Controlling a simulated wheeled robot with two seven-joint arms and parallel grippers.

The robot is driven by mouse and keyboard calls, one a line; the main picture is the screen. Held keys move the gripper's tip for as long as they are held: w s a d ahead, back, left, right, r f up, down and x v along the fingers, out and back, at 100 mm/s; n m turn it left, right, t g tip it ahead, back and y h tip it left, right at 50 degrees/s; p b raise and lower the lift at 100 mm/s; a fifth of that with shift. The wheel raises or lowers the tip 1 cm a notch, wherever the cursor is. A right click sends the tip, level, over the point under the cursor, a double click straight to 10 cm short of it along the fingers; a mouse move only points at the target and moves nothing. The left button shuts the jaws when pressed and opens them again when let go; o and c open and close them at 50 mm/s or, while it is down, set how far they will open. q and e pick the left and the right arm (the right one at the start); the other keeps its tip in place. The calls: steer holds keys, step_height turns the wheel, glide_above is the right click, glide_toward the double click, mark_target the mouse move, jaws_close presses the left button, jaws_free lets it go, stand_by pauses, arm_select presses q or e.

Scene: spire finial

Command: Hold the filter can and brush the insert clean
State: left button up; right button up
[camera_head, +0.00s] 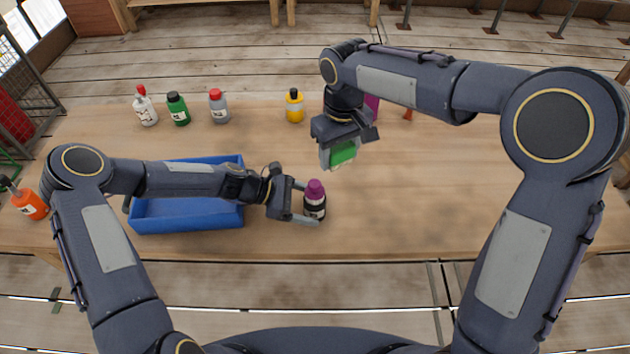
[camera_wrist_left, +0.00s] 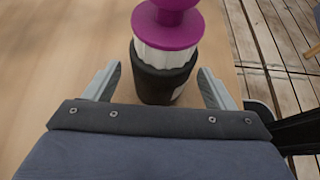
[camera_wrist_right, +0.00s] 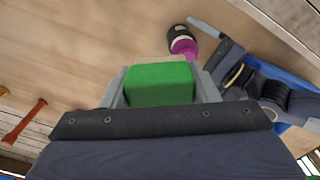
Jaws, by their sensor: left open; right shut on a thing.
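The filter can (camera_head: 316,210) stands upright near the table's front edge. It is black, with a white ribbed insert (camera_wrist_left: 165,55) and a purple knobbed top (camera_head: 315,188). My left gripper (camera_head: 306,204) is open with its fingers on either side of the can; the left wrist view shows the can between them, with gaps at both sides. My right gripper (camera_head: 340,164) is shut on a green block (camera_head: 343,152), seemingly the brush, above the table behind and right of the can.
A blue tray (camera_head: 187,224) lies under my left forearm. Several bottles stand along the back, including a yellow one (camera_head: 294,106) and a green one (camera_head: 178,109). An orange bottle (camera_head: 30,204) is at far left. An orange-red tool (camera_wrist_right: 25,122) lies farther back. The table's right side is clear.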

arm_select(q)
steer(key=v, duration=1.1)
steer(key=shift+a, duration=0.1)
steer(key=shift+r, duration=0.1)
